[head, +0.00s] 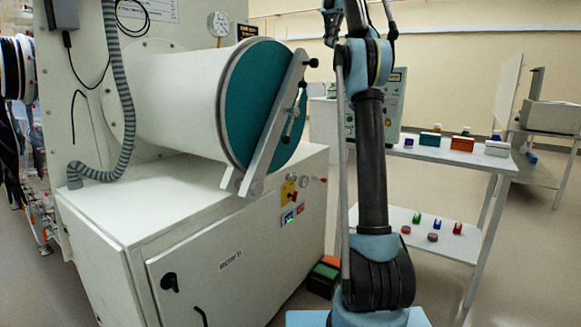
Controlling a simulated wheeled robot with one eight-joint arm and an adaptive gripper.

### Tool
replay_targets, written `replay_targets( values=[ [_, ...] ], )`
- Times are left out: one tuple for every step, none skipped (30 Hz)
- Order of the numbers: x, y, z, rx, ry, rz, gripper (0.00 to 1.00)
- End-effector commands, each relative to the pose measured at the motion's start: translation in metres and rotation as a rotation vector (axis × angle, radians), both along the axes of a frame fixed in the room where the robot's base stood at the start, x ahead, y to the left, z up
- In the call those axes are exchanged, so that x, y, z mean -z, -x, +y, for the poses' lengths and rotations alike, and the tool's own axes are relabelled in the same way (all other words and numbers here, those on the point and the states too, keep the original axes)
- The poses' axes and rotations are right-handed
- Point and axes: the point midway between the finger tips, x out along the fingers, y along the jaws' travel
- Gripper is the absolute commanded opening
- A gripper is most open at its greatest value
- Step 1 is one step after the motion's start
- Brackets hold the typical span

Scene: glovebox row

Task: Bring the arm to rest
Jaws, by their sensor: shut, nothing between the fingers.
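My arm (371,160) stands upright right of centre in the head view, and its upper part runs out of the top edge. What appears to be my gripper (332,42) is a small dark end piece at the top edge, left of the upper arm, pointing down. It is shut with nothing in it. It is in free air, apart from the bench and the glovebox. The top of the wrist is cut off by the frame.
A white glovebox cabinet (110,225) with a teal round port door (262,105) and slanted clamp bar stands close on the left. A white two-shelf table (440,153) with small coloured items stands behind on the right. Boxes (323,277) lie on the floor by the cabinet.

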Motion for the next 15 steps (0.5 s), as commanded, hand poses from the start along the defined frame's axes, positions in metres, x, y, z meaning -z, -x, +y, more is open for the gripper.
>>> replay_targets(
  values=[
    [0.001,0.004,-0.001,0.051,0.013,-0.004,0.00],
    [0.003,0.006,-0.001,0.085,0.021,-0.006,0.00],
    [0.005,0.009,-0.003,0.131,0.031,-0.008,0.00],
    [0.007,0.012,-0.004,0.166,0.040,-0.009,0.00],
    [0.009,0.014,-0.004,0.199,0.047,-0.012,0.00],
    [0.012,0.017,-0.005,0.243,0.056,-0.015,0.00],
    [0.014,0.020,-0.006,0.278,0.064,-0.017,0.00],
    [0.017,0.023,-0.006,0.310,0.070,-0.019,0.00],
    [0.021,0.028,-0.007,0.356,0.080,-0.021,0.00],
    [0.025,0.031,-0.008,0.390,0.086,-0.024,0.00],
    [0.029,0.034,-0.008,0.423,0.092,-0.027,0.00],
    [0.034,0.039,-0.009,0.468,0.100,-0.030,0.00],
    [0.038,0.043,-0.010,0.502,0.105,-0.031,0.00],
    [0.042,0.047,-0.010,0.535,0.111,-0.034,0.00],
    [0.049,0.052,-0.011,0.581,0.118,-0.036,0.00]
  ],
)
